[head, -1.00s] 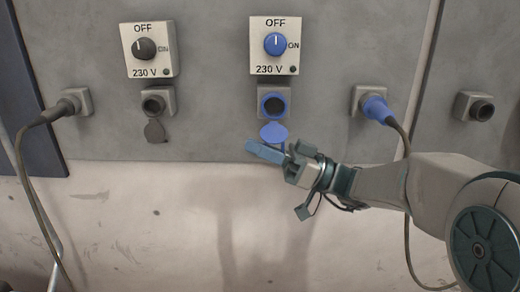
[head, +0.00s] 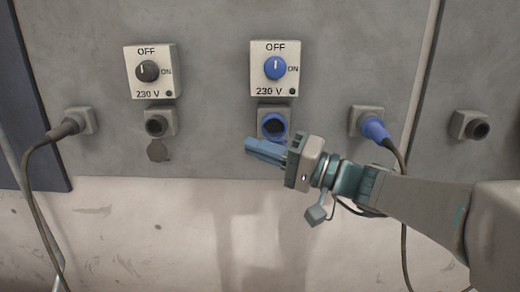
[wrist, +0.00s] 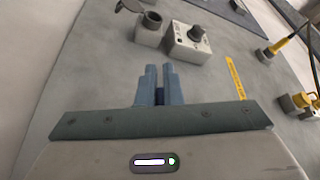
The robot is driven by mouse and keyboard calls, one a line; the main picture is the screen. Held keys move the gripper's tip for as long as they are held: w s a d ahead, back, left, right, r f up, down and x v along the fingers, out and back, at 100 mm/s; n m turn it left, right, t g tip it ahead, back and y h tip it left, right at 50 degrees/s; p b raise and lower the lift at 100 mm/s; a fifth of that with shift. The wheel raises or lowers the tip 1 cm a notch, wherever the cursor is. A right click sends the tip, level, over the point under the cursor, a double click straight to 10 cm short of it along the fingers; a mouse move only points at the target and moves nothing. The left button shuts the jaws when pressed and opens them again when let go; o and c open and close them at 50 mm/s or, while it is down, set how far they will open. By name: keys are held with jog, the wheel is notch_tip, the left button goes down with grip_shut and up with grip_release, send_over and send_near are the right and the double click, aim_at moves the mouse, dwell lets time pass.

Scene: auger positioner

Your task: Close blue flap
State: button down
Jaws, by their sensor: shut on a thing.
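The blue socket (head: 273,125) is on the grey wall panel below the switch box with the blue knob (head: 275,68). Its round opening faces out uncovered. My gripper (head: 256,149) is just below the socket, its blue-grey fingers pointing left across the place where the blue flap hangs. The fingers hide the flap in the head view. In the wrist view, my gripper (wrist: 159,78) has its fingers close together, with a dark blue piece between them. The gripper is shut on what seems to be the blue flap, though its outline is not clear.
A grey socket (head: 159,122) with its dark flap (head: 158,150) hanging open is to the left, under the black-knob switch box (head: 150,71). A blue plug (head: 375,130) with a cable is to the right. Another cabled plug (head: 66,128) is at far left.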

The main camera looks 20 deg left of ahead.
jog(key=r+m+h+p, duration=0.1)
jog(key=m+p, duration=0.1)
jog(key=p, duration=0.1)
jog(key=w+r+m+h+p, duration=0.1)
jog(key=m+p, duration=0.1)
jog(key=m, duration=0.1)
jog(key=w+r+m+h+p, duration=0.1)
jog(key=r+m+p, duration=0.1)
jog(key=m+p, duration=0.1)
jog(key=shift+w+a+p, duration=0.1)
jog(key=shift+a+p, duration=0.15)
jog(key=shift+p, duration=0.05)
jog(key=m+p, duration=0.1)
jog(key=w+m+h+p, duration=0.1)
jog(key=p, duration=0.1)
jog(key=shift+a+r, duration=0.1)
jog(key=shift+r, duration=0.15)
jog(key=shift+w+a+f+m+g+p, duration=0.1)
jog(key=shift+w+m+g+p, duration=0.15)
jog(key=shift+m+g+p, duration=0.5)
jog(key=shift+t, duration=0.25)
jog(key=c, duration=1.6)
grip_release()
